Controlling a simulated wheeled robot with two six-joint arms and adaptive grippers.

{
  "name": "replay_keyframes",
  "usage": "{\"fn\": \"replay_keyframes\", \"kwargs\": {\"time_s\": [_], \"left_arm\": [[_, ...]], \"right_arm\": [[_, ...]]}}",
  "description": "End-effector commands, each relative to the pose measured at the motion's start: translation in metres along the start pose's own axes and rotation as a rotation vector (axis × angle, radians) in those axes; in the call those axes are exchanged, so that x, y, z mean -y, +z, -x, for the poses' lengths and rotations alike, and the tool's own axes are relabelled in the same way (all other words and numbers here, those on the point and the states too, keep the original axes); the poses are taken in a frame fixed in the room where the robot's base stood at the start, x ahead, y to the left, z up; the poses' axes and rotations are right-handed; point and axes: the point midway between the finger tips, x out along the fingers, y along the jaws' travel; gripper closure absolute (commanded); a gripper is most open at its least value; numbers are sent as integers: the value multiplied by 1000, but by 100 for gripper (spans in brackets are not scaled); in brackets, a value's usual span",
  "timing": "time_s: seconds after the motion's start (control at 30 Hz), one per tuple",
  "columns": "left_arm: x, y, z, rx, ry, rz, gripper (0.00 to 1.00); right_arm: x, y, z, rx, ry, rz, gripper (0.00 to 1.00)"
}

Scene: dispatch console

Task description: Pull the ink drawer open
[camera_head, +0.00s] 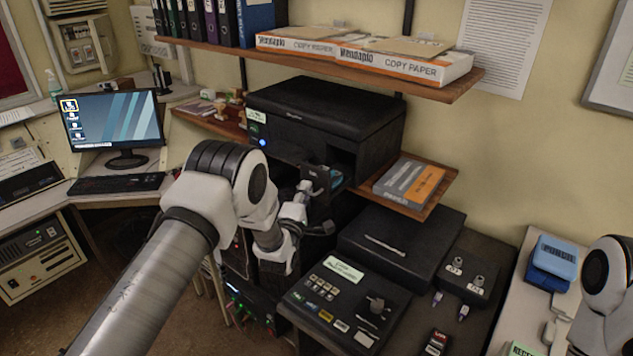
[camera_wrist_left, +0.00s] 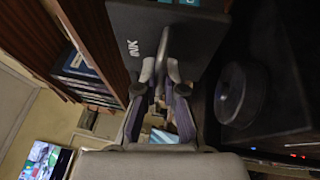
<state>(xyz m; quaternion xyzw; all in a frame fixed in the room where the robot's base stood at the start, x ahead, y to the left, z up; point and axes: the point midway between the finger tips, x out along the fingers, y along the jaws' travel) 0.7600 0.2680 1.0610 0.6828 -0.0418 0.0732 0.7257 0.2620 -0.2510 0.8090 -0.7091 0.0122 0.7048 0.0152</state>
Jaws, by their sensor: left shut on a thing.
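The ink drawer (camera_head: 317,174) is a dark box front at the open lower part of the black printer (camera_head: 325,118). In the left wrist view the drawer's dark front (camera_wrist_left: 190,38) carries the letters INK and a grey bar handle (camera_wrist_left: 162,50). Teal pieces show just behind the top edge of the front, so it seems to stand out somewhat. My left gripper (camera_head: 304,188) is at the front; in the wrist view its fingers (camera_wrist_left: 160,84) are shut on the handle. My right gripper is out of view.
A wooden shelf with copy paper boxes (camera_head: 365,58) hangs above the printer. A small wooden side shelf (camera_head: 428,206) holds a grey and orange packet. Below are a button panel (camera_head: 335,310) and a black box (camera_head: 400,240). A monitor (camera_head: 115,122) stands at left.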

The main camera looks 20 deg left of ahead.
Motion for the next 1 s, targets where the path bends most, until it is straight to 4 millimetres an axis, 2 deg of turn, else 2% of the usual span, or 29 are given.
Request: {"fn": "replay_keyframes", "kwargs": {"time_s": [0.1,0.2,0.5,0.53,0.57,0.87,1.0], "left_arm": [[-9,-9,20,-2,6,2,100],[-11,-12,28,0,9,2,100],[-10,-12,30,0,8,3,100],[-10,-12,30,0,9,3,85],[-10,-12,30,0,9,3,80],[-10,-12,31,0,9,3,80],[-9,-12,45,0,6,3,80]], "right_arm": [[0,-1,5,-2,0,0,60],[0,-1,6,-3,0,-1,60],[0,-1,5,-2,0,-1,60],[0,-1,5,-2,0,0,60],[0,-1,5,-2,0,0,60],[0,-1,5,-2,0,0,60],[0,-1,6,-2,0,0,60]]}}
